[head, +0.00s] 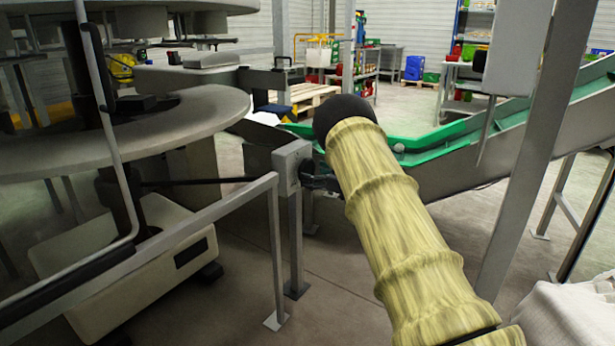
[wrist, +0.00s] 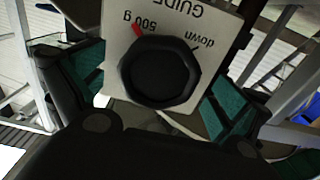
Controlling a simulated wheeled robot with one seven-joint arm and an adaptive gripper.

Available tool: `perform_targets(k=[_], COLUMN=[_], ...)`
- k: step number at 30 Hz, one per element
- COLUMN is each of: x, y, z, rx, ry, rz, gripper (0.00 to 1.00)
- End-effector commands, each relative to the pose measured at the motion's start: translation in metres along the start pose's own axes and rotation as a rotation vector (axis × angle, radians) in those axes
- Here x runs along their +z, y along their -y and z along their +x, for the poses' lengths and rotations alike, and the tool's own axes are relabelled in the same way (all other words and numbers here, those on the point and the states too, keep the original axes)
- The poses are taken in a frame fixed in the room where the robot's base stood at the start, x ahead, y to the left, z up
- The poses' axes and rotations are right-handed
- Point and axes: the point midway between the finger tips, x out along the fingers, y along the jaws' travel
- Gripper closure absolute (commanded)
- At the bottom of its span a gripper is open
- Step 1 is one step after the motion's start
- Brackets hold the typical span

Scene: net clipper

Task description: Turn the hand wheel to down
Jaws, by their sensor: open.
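The hand wheel (wrist: 160,72) is a black, many-sided knob on a pale label plate (wrist: 185,22) in the wrist view. The plate appears upside down and reads "GUIDE", "500 g" and "down". A red mark (wrist: 138,30) at the wheel's upper left edge lines up with "500 g"; the "down" mark is at its upper right. In the head view my arm hides most of the gripper and the wheel's face.
A grey box on a post (head: 292,165) stands left of my arm. A metal rail (head: 150,250) and a large round grey platform (head: 130,135) are at the left. A green conveyor (head: 440,145) runs behind my arm, with a slanted grey post (head: 530,150) at right.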

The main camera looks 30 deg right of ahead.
Motion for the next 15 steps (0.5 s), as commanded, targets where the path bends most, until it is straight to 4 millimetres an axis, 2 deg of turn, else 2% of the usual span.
perform_targets(k=[6, 15], x=[0.001, 0.0], y=[0.0, 0.0], z=[0.021, 0.026], rx=[-0.001, 0.0], ry=[0.001, 0.0], rz=[-0.001, 0.001], gripper=[0.0, 0.0])
